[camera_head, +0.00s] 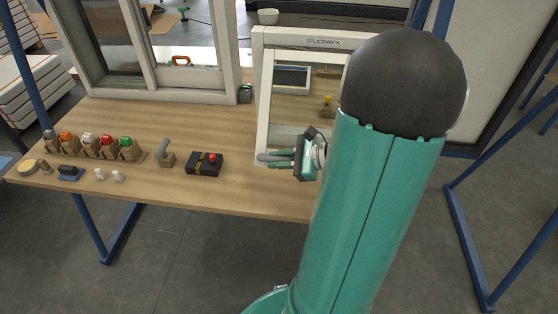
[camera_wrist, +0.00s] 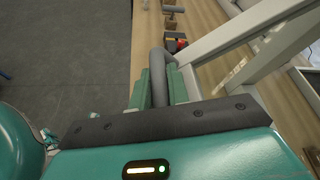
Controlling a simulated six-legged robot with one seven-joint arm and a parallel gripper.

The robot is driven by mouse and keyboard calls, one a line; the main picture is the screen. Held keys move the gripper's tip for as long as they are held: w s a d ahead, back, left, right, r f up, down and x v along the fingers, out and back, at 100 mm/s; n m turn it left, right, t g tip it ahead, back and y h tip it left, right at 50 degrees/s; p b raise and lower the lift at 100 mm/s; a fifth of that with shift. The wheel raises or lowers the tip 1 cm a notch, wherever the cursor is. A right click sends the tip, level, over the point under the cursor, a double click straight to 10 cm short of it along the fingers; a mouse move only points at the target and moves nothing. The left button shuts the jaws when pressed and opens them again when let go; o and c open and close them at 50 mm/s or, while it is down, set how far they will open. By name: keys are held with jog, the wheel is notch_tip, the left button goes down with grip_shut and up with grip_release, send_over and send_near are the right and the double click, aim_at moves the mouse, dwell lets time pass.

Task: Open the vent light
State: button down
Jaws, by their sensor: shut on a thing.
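The vent light is a white-framed pane marked SPLICEWICK (camera_head: 262,95), upright on the workbench right of centre in the head view. Its pale frame (camera_wrist: 228,36) runs up to the right in the wrist view. My gripper (camera_head: 280,159) is at the lower left side of this frame. In the wrist view my gripper (camera_wrist: 158,88) has its green fingers on both sides of a grey curved handle (camera_wrist: 157,62) and is shut on it. My arm hides the right part of the vent light in the head view. I cannot tell how far the light stands open.
The wooden bench (camera_head: 150,193) carries a black box with a red knob (camera_head: 212,159), a small wooden block with a grey lever (camera_head: 164,154) and several coloured-top holders (camera_head: 107,142). A larger white window frame (camera_head: 170,94) stands behind left. The bench front between box and gripper is clear.

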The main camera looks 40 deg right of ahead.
jog(key=shift+s+a+f, duration=0.1)
jog(key=shift+a+f, duration=0.05)
jog(key=c, duration=1.4)
grip_release()
jog(key=shift+o, duration=0.3)
jog(key=v, duration=1.3)
jog(key=shift+s+d, duration=0.25)
jog(key=shift+s, duration=0.05)
